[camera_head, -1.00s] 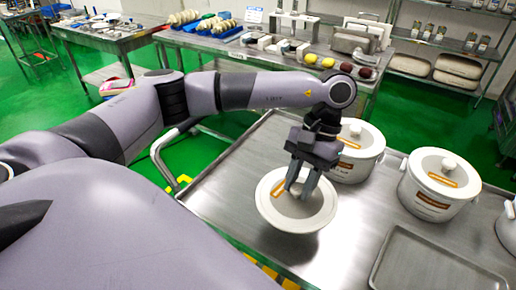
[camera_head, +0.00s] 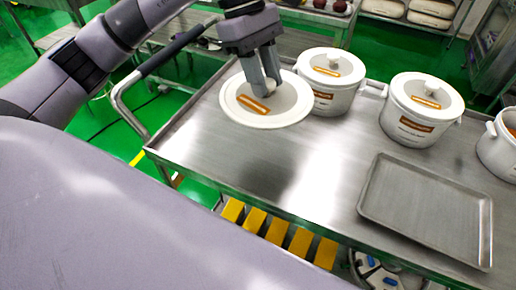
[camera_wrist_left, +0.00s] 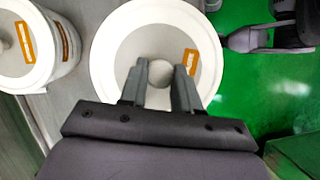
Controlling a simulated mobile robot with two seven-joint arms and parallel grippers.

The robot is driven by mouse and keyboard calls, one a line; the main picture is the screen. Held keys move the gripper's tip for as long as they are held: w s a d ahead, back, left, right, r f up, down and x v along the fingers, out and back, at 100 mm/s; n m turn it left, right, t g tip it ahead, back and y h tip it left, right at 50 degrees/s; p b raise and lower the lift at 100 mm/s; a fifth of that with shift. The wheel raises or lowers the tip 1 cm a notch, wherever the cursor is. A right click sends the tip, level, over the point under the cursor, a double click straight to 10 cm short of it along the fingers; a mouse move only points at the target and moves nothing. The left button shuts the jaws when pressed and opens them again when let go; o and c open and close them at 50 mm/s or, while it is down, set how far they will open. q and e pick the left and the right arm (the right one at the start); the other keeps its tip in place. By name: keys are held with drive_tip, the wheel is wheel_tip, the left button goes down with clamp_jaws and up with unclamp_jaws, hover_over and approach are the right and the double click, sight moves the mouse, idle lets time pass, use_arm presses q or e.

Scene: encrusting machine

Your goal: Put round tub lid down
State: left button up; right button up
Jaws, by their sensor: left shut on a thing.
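The round tub lid (camera_head: 285,108) is a wide white disc with a raised knob and an orange label. My left gripper (camera_head: 264,92) is shut on its knob from above. In the left wrist view the knob (camera_wrist_left: 160,74) sits between the two fingers (camera_wrist_left: 157,88), and the lid (camera_wrist_left: 120,45) spreads out around them. The lid is over the far left part of the steel table, beside the nearest lidded tub (camera_head: 332,102). I cannot tell whether its rim touches the table. My right gripper is not in view.
A second lidded tub (camera_head: 412,130) stands to the right, with another partly seen at the right edge (camera_head: 502,150). An empty metal tray (camera_head: 378,212) lies at the front right. The steel table (camera_head: 265,165) is bare in the middle and front left.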

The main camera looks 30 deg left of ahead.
use_arm(q)
drive_tip(key=n+t, duration=0.1)
drive_tip(key=n, duration=0.1)
drive_tip(key=r+n+t+b, duration=0.1)
drive_tip(key=n, duration=0.1)
drive_tip(key=a+r+n+b, duration=0.1)
drive_tip(key=n, duration=0.1)
drive_tip(key=shift+w+r+n+t, duration=0.2)
drive_tip(key=shift+r+n+t, duration=0.05)
drive_tip(key=shift+n+t, duration=0.15)
drive_tip(key=r+n+b, duration=0.1)
drive_tip(key=n, duration=0.1)
drive_tip(key=a+r+n+t+y+b, duration=0.1)
drive_tip(key=n, duration=0.2)
drive_tip(key=shift+r+t, duration=0.1)
drive_tip(key=shift+t, duration=0.2)
wheel_tip(320, 180, down, 20)
drive_tip(key=shift+s+a+b, duration=0.1)
drive_tip(key=shift+b, duration=0.6)
drive_tip(key=o, duration=1)
drive_tip(key=shift+o, duration=0.2)
